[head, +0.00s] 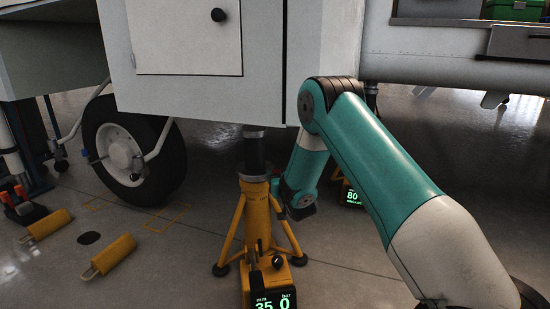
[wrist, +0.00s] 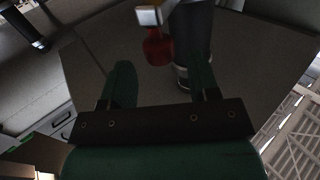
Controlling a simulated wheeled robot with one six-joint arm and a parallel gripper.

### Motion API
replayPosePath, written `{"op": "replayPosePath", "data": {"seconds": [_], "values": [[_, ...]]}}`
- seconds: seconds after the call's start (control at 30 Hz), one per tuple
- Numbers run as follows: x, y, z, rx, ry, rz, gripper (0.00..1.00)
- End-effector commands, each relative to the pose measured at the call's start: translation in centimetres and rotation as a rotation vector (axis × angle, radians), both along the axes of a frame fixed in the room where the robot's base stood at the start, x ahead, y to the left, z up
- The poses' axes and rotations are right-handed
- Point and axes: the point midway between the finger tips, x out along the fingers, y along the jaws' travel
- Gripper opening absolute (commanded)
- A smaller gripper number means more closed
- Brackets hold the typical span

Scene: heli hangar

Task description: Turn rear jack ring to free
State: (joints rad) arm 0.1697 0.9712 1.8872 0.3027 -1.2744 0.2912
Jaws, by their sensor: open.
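A yellow tripod jack (head: 254,215) stands under the pale fuselage, with a dark column rising from a yellow collar (head: 252,178). I cannot read the ring's setting. The wrist view looks up at the dark column (wrist: 192,40), which has a bright metal band low on it. A red grip (wrist: 157,48) with a pale metal block above it sits left of the column. My gripper (wrist: 165,72) is open, its green fingers apart, with the red grip beyond and between their tips. In the head view my gripper (head: 281,190) is just right of the jack's collar.
A control box (head: 270,284) with a green display stands at the jack's foot. Another display reading 80 (head: 352,197) is behind my arm. A wheel (head: 132,150) and yellow chocks (head: 109,257) are at left. The fuselage (head: 205,95) hangs low overhead.

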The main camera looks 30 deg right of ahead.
Motion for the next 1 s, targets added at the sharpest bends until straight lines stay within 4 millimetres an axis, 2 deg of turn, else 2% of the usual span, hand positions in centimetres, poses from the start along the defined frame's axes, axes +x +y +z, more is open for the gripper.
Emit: {"op": "replayPosePath", "data": {"seconds": [0.1, 0.3, 0.67, 0.77, 0.9, 0.93, 1.0], "values": [[2.0, -0.6, -0.1, 0.000, -0.005, 0.000, 0.56], [4.2, -1.1, -0.4, -0.001, -0.003, 0.002, 0.56], [4.8, -1.2, -0.2, -0.001, 0.000, 0.003, 0.56], [4.8, -1.2, -0.2, -0.001, 0.000, 0.003, 0.37], [4.8, -1.2, -0.2, -0.001, 0.000, 0.003, 0.05], [4.8, -1.2, -0.2, -0.001, 0.000, 0.003, 0.00], [4.8, -1.2, -0.2, -0.001, 0.000, 0.003, 0.00]]}}
